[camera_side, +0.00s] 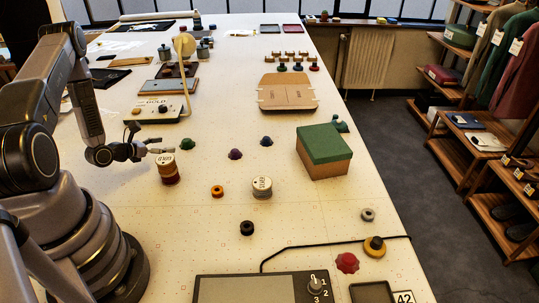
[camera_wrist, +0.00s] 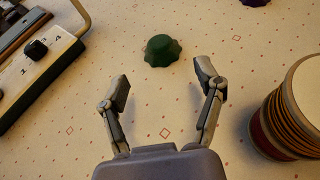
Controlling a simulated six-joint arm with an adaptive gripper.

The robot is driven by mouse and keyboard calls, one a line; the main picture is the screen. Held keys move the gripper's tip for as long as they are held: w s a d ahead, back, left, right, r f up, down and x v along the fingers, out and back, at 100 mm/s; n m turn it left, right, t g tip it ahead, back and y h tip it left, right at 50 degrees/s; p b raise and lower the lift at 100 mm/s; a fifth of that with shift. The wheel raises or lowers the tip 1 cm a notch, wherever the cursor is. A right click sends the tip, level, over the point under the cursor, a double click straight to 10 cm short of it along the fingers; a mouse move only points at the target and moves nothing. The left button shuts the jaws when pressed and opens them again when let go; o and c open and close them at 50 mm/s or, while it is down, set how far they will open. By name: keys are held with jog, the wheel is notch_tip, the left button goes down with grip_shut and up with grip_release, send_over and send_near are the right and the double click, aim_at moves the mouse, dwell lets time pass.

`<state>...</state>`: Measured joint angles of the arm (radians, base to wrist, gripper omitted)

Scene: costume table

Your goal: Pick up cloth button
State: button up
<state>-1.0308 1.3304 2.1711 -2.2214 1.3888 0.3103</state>
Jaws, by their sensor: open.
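A dark green, scalloped, domed piece that looks like a cloth button (camera_wrist: 162,49) lies on the table in the wrist view. It is beyond the gap between my fingertips, roughly centred and not touching them. In the side view the green piece (camera_side: 187,144) lies just right of my gripper (camera_side: 152,142). My gripper is open and empty, as the spread fingers (camera_wrist: 163,84) show in the wrist view. Similar domed pieces in purple (camera_side: 235,154) and blue (camera_side: 266,141) lie farther right. The frames do not show which one the task means.
A thread spool (camera_side: 169,175) stands close to my gripper; it also shows at the right of the wrist view (camera_wrist: 287,112). A numbered panel with a knob (camera_side: 157,108) lies behind. A green-lidded box (camera_side: 324,165) and a white-topped tin (camera_side: 262,190) stand to the right.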

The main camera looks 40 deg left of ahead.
aim_at(183, 142)
jog(key=shift+w+a+f, duration=0.1)
jog(key=shift+w+f, duration=0.15)
jog(key=shift+f, duration=0.1)
jog(key=x, duration=0.6)
jog(key=shift+w, duration=0.25)
jog(key=c, duration=1.1)
